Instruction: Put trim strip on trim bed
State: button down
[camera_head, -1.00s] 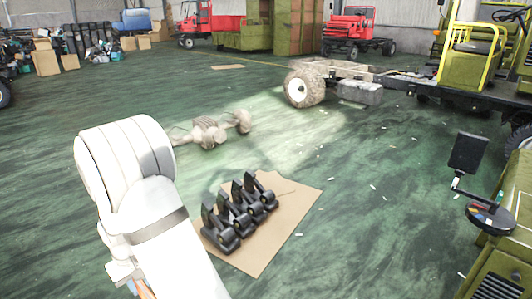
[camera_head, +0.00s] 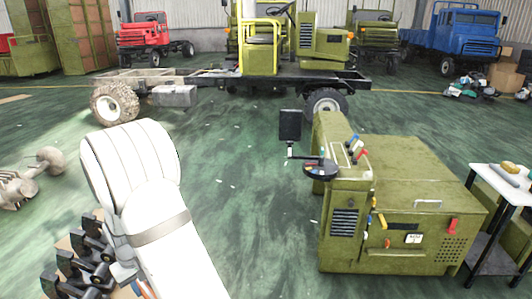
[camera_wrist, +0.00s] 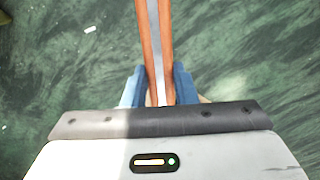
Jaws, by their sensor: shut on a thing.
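The trim strip (camera_wrist: 166,40) is long and narrow, with orange-brown sides and a grey middle. It runs from my gripper out past the top edge of the wrist view. My gripper (camera_wrist: 158,84) has blue fingers on both sides of the strip and is shut on it, above the green floor. In the head view my white arm hides most of the gripper, and only a small orange piece shows low beside it. I cannot make out a trim bed in either view.
A white-topped table (camera_head: 505,183) stands at the far right. Black parts (camera_head: 88,255) lie at lower left. A truck chassis (camera_head: 215,85) stands behind open floor.

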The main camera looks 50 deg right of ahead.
aim_at(339, 154)
jog(key=u, duration=0.55)
jog(key=i, duration=0.1)
jog(key=z, duration=1.95)
